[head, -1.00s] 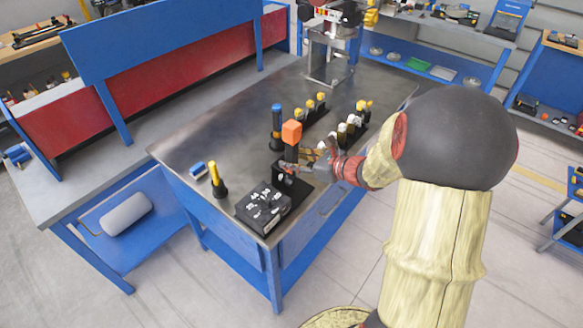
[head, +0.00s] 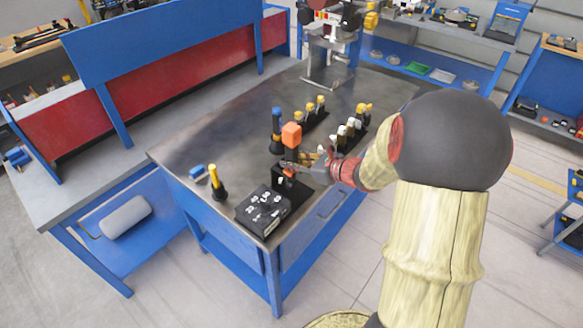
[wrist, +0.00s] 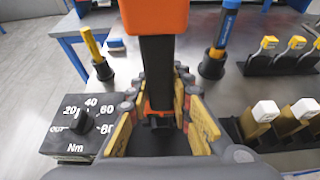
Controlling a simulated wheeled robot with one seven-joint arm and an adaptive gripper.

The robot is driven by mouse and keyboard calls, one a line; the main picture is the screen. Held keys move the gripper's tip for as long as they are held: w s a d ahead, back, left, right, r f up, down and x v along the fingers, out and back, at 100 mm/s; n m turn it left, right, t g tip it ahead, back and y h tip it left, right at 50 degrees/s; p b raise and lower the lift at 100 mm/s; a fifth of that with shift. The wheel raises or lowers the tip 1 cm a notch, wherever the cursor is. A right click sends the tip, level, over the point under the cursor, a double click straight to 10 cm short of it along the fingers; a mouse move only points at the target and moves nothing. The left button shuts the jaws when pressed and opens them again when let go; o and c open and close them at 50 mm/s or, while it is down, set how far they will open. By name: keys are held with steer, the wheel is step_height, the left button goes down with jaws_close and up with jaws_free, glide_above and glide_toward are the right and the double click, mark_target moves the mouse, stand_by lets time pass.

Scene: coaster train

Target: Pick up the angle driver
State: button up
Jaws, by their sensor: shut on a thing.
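The angle driver, seemingly the upright tool with a blocky orange head (head: 291,135) and a black shaft, stands near the front of the metal-topped table. In the wrist view its orange head fills the top middle and its black shaft (wrist: 157,70) runs down between my fingers. My gripper (head: 293,164) reaches in from the right and is shut on the shaft below the orange head. In the wrist view my gripper's fingers (wrist: 158,90) lie on both sides of the shaft. The tool's lower end is partly hidden by my fingers, and I cannot tell whether it is off its stand.
A black dial box (head: 262,211) marked Nm sits close by at the front. A yellow-handled tool (head: 216,182) and a blue-topped tool (head: 277,130) stand upright nearby. Racks of yellow-topped (head: 316,110) and white-topped pieces (head: 345,130) lie behind. The table's left middle is clear.

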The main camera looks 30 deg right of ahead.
mark_target(297, 152)
jaws_close()
stand_by(0.3)
steer(key=shift+r, duration=0.1)
steer(key=shift+r+p, duration=0.75)
steer(key=shift+r, duration=0.95)
steer(key=shift+s+d+r, duration=0.1)
steer(key=shift+d+r, duration=0.05)
steer(key=s+d+p, duration=0.1)
steer(key=s+d, duration=0.2)
steer(key=s, duration=0.5)
steer(key=s+d+p, duration=0.2)
steer(key=s+d, duration=0.1)
steer(key=s, duration=0.5)
steer(key=shift+s, duration=0.35)
